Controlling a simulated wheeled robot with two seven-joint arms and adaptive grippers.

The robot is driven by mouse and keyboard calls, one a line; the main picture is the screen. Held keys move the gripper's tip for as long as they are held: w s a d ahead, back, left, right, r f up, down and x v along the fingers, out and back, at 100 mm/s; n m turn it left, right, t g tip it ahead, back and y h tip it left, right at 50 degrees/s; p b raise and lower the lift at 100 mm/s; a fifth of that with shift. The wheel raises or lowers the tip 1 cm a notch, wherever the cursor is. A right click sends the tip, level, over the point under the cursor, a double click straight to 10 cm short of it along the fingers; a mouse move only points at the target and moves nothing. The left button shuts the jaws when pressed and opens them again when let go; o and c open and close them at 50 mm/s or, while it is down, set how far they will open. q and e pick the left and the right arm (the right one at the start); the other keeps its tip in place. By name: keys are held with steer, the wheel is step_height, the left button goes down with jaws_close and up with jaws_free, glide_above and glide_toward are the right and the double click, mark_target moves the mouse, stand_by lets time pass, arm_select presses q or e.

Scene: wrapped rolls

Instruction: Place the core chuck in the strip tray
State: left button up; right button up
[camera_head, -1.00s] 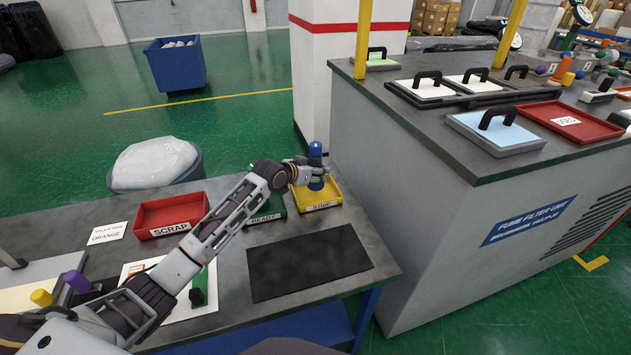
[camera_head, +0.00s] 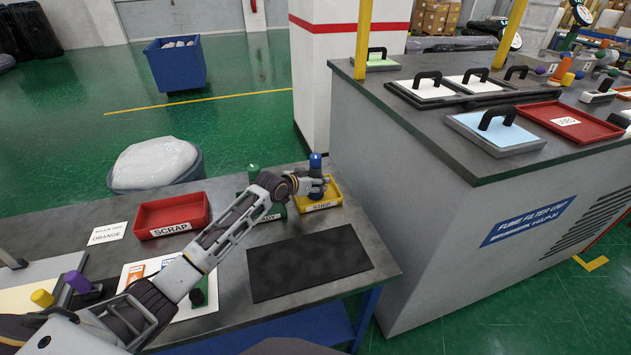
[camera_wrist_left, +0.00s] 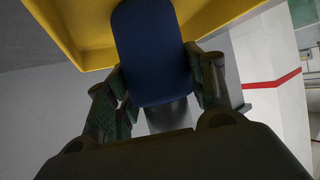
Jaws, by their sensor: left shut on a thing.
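The core chuck (camera_head: 315,161) is blue and stands roughly upright over the yellow strip tray (camera_head: 321,207) at the back right of the bench. My left gripper (camera_head: 315,188) is shut on it, low at the tray. In the left wrist view the blue chuck (camera_wrist_left: 152,55) sits between both fingers, with the yellow tray wall (camera_wrist_left: 80,45) close beside it. The chuck's lower end is hidden by the gripper, so I cannot tell whether it touches the tray floor. My right gripper is not in view.
A green ready tray (camera_head: 273,213) stands left of the strip tray, with a green piece (camera_head: 253,172) at it. A red scrap tray (camera_head: 172,214) is further left. A dark mat (camera_head: 305,262) lies bare in front. The grey filter unit (camera_head: 440,200) rises at the right.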

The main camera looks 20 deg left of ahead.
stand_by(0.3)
arm_select(q)
steer(key=o, duration=1.6)
steer(key=shift+o, duration=0.2)
steer(key=shift+r, duration=0.1)
steer(key=v, duration=1.2)
steer(key=shift+r, duration=0.1)
